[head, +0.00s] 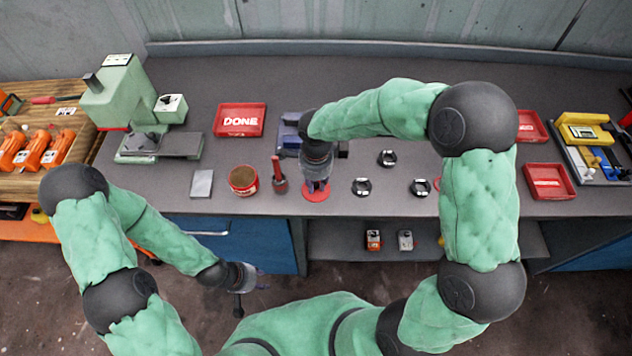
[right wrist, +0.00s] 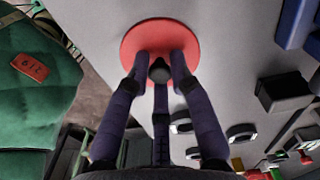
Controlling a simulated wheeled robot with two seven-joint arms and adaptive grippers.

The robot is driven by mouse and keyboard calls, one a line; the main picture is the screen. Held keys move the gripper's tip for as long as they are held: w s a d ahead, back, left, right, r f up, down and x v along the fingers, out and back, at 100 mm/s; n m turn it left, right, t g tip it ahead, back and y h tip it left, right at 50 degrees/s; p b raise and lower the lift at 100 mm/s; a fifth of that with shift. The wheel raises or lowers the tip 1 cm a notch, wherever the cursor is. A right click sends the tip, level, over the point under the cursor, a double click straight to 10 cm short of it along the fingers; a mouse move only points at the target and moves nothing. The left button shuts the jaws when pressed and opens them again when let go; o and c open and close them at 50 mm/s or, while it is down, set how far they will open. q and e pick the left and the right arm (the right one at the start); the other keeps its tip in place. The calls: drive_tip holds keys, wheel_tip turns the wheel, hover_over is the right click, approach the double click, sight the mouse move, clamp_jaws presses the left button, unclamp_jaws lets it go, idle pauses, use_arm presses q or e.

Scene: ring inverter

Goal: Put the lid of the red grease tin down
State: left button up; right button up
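The red grease tin (head: 243,181) stands without its lid near the bench's front edge, left of centre. Its round red lid (head: 309,196) is to the right, under my right gripper (head: 317,187). In the right wrist view the lid (right wrist: 133,45) is flat, with a dark knob (right wrist: 159,70) in its middle. The fingers of my right gripper (right wrist: 161,66) are closed around this knob. The lid is at or just above the bench top; I cannot tell if it touches. My left gripper (head: 243,279) hangs low in front of the bench, too small to read.
A red-handled tool (head: 279,175) stands between tin and lid. A grey plate (head: 202,183) lies left of the tin. Black rings (head: 361,187) lie to the lid's right. A blue device (head: 289,133) is behind, and a red DONE tray (head: 239,120) stands farther back.

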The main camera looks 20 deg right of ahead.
sight(316, 184)
drive_tip(key=shift+o, duration=0.9)
drive_tip(key=shift+r, duration=0.1)
drive_tip(key=shift+r, duration=0.25)
wheel_tip(316, 184, up, 12)
drive_tip(key=p, duration=0.3)
drive_tip(key=shift+f, duration=0.15)
